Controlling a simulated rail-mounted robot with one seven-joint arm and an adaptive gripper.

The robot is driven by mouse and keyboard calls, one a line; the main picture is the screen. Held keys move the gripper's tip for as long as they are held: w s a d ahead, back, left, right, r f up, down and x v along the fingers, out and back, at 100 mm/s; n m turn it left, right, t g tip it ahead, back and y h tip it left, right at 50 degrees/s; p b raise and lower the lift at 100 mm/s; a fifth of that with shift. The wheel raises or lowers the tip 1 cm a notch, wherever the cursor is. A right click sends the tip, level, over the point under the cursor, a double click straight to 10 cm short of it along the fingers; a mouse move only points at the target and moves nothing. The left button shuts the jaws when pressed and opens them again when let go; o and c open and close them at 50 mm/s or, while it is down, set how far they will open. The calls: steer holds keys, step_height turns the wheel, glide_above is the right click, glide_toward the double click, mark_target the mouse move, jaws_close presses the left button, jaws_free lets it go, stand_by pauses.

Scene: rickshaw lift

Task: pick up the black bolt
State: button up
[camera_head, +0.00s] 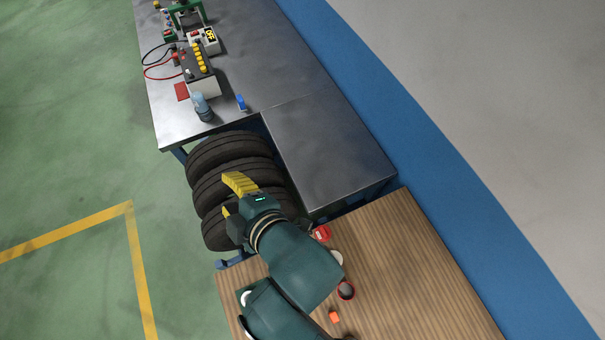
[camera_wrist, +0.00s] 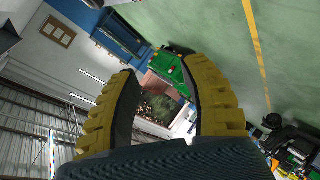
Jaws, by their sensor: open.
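I cannot make out a black bolt in either view. My gripper (camera_head: 229,194) has yellow ribbed fingers and is in the air over the stacked tires in the head view. In the wrist view my gripper (camera_wrist: 159,70) is open, with nothing between the fingers. That view looks out across the room, with a green machine in the distance beyond the fingers. My arm hides part of the wooden table (camera_head: 430,285), so small things there may be covered.
Black tires (camera_head: 212,188) are stacked beside the metal workbench (camera_head: 330,150). The bench holds a battery (camera_head: 197,62), a grey-blue bottle (camera_head: 202,107) and a small blue item (camera_head: 241,103). A red item (camera_head: 321,234), a dark round cup (camera_head: 346,290) and an orange block (camera_head: 334,316) lie near my arm.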

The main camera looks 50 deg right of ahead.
steer(key=s+f+n+g+b, duration=0.1)
steer(key=s+f+n+g, duration=0.3)
steer(key=f, duration=0.6)
steer(key=s+f+n+g+b, duration=0.1)
steer(key=s+f+n+g, duration=0.2)
steer(key=s+f, duration=0.5)
steer(key=s+f+n+g+b, duration=0.2)
steer(key=s+f+n+g, duration=0.4)
steer(key=s+f, duration=0.75)
steer(key=shift+n+t, duration=0.4)
steer(key=shift+n, duration=0.3)
steer(key=f, duration=0.7)
steer(key=w+f, duration=0.1)
steer(key=f, duration=0.2)
steer(key=shift+w+a+f+b, duration=0.1)
steer(key=shift+a+f+b, duration=0.1)
steer(key=shift+a+b, duration=0.1)
steer(key=f, duration=0.2)
steer(key=a+f, duration=0.1)
steer(key=f, duration=0.1)
steer(key=shift+f, duration=0.8)
jaws_close()
